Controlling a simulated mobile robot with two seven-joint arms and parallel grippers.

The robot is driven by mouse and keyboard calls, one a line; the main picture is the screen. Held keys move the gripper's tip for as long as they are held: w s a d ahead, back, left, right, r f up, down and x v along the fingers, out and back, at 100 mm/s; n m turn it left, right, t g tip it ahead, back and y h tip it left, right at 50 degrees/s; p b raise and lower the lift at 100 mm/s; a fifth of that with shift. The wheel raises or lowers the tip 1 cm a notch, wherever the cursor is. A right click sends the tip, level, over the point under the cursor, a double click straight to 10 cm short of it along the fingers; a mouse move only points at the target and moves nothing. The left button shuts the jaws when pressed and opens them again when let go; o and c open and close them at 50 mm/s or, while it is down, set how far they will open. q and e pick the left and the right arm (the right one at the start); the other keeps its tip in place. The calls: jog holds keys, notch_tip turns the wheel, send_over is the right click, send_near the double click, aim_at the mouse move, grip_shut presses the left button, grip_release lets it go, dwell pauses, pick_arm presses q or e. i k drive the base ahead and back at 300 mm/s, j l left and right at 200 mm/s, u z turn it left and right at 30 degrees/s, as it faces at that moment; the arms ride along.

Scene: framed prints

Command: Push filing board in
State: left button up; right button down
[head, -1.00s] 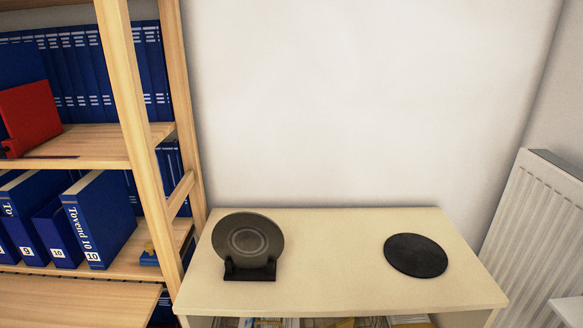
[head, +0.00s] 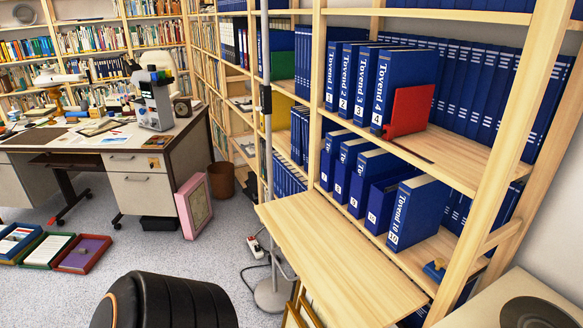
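The filing board (head: 345,258), a flat light-wood panel, sticks out from the front of the wooden shelf unit (head: 497,165) in the head view. It lies level below the row of blue binders, and its top is bare. Its left corner reaches out over the carpet. Neither of my grippers is in view, and nothing is seen touching the board.
Blue binders (head: 412,212) and a red bookend (head: 408,110) stand on the shelves. A metal pole (head: 266,140) on a round base rises left of the board. A desk (head: 140,170) and a pink framed print (head: 194,206) are farther left. Grey carpet (head: 240,235) lies between.

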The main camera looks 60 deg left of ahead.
aim_at(352, 283)
jog(key=i+u, duration=0.1)
jog(key=u, duration=0.75)
jog(key=i+u, duration=0.15)
jog(key=u, duration=0.25)
jog(key=i+j+u, duration=0.15)
jog(key=j+u, duration=0.2)
jog(key=i+j+u, duration=0.15)
jog(key=u, duration=0.2)
jog(key=j+z, duration=0.15)
jog(key=z, duration=0.2)
jog(key=j+z, duration=0.1)
jog(key=z, duration=0.3)
